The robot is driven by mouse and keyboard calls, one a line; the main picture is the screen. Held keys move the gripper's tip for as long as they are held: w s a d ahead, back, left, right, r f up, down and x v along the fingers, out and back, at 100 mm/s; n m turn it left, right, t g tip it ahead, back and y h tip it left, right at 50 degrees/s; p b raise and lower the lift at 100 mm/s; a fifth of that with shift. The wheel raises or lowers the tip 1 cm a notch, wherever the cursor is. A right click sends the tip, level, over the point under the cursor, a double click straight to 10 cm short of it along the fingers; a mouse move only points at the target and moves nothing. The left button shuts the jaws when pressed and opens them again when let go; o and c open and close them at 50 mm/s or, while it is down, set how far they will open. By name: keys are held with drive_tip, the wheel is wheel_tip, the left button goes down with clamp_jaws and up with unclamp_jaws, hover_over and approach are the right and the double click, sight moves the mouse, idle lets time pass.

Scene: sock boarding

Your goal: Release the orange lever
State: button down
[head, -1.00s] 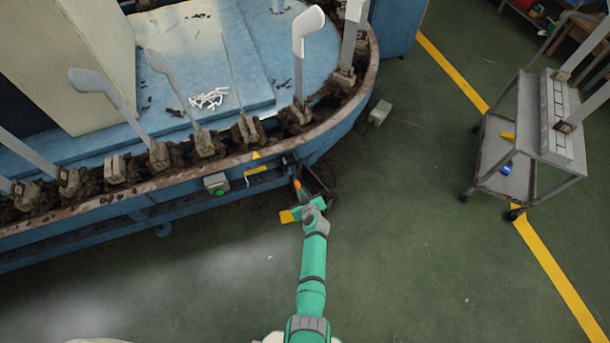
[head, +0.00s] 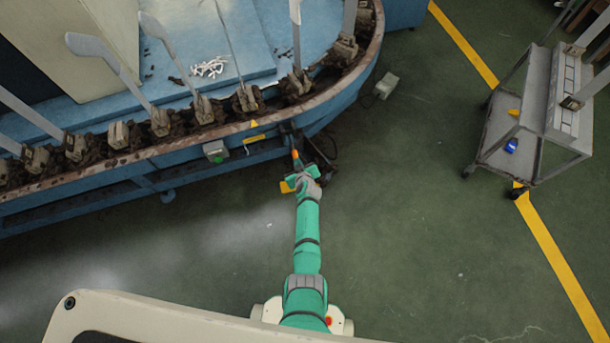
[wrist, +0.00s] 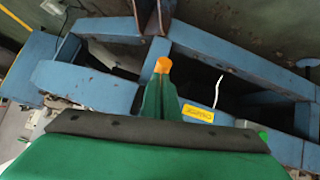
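The orange lever (head: 297,156) stands at the front edge of the blue sock-boarding machine, near its rounded right end. In the head view my gripper (head: 301,174), at the end of my green arm, is right at the lever's near side. In the wrist view the lever's orange tip (wrist: 162,66) shows just beyond a green finger wedge of my gripper (wrist: 161,92). The wrist housing hides the lower part of the fingers and the lever. I cannot tell whether the fingers are closed around the lever or only beside it.
Leg forms on blocks line the machine's rim (head: 235,130). A grey cart (head: 500,150) stands at right beside a yellow floor line. The floor between is clear.

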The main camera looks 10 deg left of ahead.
drive_tip(key=s+d+r, duration=0.1)
drive_tip(key=s+d, duration=0.3)
drive_tip(key=s, duration=0.7)
drive_tip(key=shift+r+y, duration=0.15)
drive_tip(key=shift+y, duration=0.15)
